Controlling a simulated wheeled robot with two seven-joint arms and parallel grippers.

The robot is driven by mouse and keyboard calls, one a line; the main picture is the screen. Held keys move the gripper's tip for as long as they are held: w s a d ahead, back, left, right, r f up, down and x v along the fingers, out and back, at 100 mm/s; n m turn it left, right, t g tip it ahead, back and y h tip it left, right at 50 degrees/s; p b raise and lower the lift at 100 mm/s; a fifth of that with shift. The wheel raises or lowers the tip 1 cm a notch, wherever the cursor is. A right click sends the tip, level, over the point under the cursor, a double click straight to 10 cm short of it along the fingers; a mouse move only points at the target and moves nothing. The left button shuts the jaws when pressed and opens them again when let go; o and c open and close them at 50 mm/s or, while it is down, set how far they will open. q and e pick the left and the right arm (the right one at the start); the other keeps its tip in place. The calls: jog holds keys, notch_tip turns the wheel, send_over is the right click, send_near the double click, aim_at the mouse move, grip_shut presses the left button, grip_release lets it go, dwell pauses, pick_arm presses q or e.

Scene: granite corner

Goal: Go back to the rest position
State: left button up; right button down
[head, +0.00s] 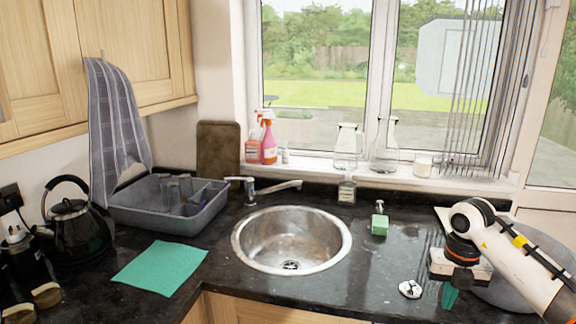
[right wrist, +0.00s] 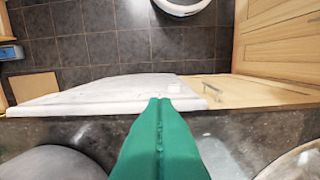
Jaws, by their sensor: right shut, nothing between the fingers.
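My right gripper (head: 450,296) is at the right of the head view, over the dark counter near its front edge. Its green fingers are shut together with nothing between them. In the right wrist view the closed green fingers (right wrist: 158,105) point out over the counter edge (right wrist: 75,128), with the tiled floor beyond. The white right arm reaches in from the lower right. My left gripper is not in view.
A large round grey item (head: 537,258) lies behind my right arm, partly hidden. A small white disc (head: 410,289) lies left of the gripper.

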jog(key=a+f+m+t+y, duration=0.1)
jog(key=a+f+m+y, duration=0.1)
jog(key=a+f+y, duration=1.2)
notch_tip(320, 180, down, 16)
jog(key=a+m+t+h, duration=0.2)
jog(key=m+t+h, duration=0.1)
jog(key=m+t, duration=0.85)
jog(key=s+d+f+m+g+h, duration=0.1)
jog(key=s+d+f+m+h, duration=0.2)
jog(key=s+f, duration=0.45)
jog(key=s+d+f+m+g+h, duration=0.25)
jog(key=s+f+m, duration=0.25)
jog(key=s+f, duration=0.25)
jog(key=s+d+f+m+g+h, duration=0.1)
jog(key=s+d+f+m+h, duration=0.1)
jog(key=s+f+m+h, duration=0.45)
jog(key=s+f+m+g, duration=0.1)
jog(key=s+f+g, duration=0.2)
jog(key=s, duration=1)
jog(key=s+a+f+m+g+y, duration=0.1)
jog(key=s+f+g, duration=0.3)
jog(key=s, duration=1)
notch_tip(320, 180, down, 3)
jog(key=shift+s+a+r, duration=0.1)
jog(key=shift+s+a, duration=0.05)
jog(key=shift+a, duration=0.05)
